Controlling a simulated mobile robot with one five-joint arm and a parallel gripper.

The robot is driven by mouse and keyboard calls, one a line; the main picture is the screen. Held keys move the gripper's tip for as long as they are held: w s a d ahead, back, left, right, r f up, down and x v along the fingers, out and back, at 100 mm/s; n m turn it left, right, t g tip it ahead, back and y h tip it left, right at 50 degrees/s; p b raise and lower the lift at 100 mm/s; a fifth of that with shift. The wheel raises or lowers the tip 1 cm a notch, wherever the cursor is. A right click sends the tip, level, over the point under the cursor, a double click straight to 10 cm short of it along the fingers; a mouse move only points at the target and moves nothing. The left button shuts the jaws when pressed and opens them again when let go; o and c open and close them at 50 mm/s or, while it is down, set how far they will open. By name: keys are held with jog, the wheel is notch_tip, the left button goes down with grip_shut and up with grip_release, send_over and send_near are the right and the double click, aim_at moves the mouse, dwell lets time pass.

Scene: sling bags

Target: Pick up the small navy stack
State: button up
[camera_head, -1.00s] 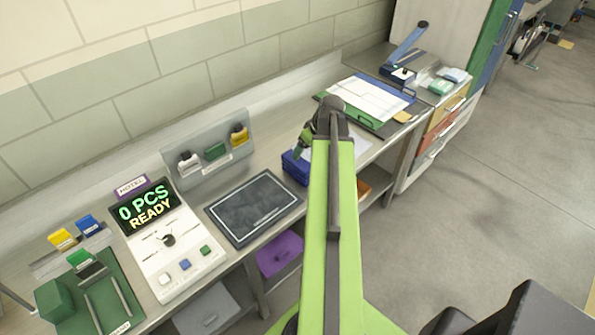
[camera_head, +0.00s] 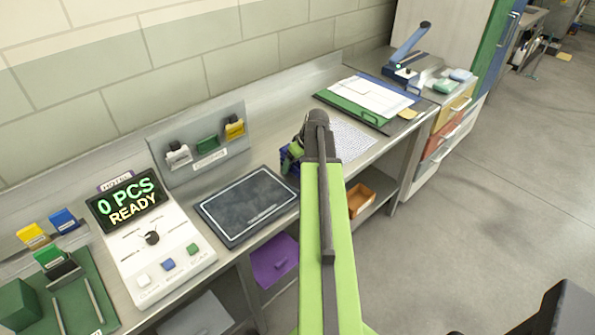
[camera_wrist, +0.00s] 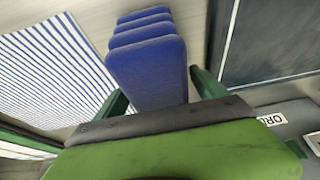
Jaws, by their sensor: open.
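The small navy stack (camera_wrist: 148,62) shows in the wrist view as several blue padded pieces lying one against another. It stands between the two green fingers of my gripper (camera_wrist: 160,92), which are apart on either side of it. I cannot tell whether either finger touches it. In the head view, my gripper (camera_head: 292,157) is over the bench, right of the dark pad. Only a sliver of the navy stack (camera_head: 287,166) shows there, and my arm hides the rest.
A dark pad (camera_head: 248,205) lies left of the stack, and a striped sheet (camera_head: 352,140) lies right of it. A counter reading "0 PCS READY" (camera_head: 150,240) stands further left. A green clipboard (camera_head: 345,110) lies behind. Purple (camera_head: 273,262) and orange (camera_head: 361,200) bins sit below.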

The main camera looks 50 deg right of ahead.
jog(key=shift+w+f, duration=0.15)
jog(key=shift+f, duration=0.1)
jog(key=c, duration=1.7)
jog(key=r+p, duration=0.1)
jog(key=p, duration=0.1)
jog(key=r+p, duration=0.1)
jog(key=r, duration=0.1)
jog(key=r+p, duration=0.2)
jog(key=shift+s+r+p, duration=0.15)
jog(key=shift+s+p, duration=0.2)
jog(key=shift+s+d+r+p, duration=0.2)
jog(key=shift+s+r+p, duration=0.3)
jog(key=shift+s, duration=1.3)
jog(key=shift+s+d+r+p, duration=0.25)
jog(key=shift+s+r+p, duration=0.3)
jog(key=shift+s, duration=1.3)
jog(key=shift+s+d+r+p, duration=0.2)
jog(key=shift+s+r+p, duration=0.3)
jog(key=shift+s, duration=1.3)
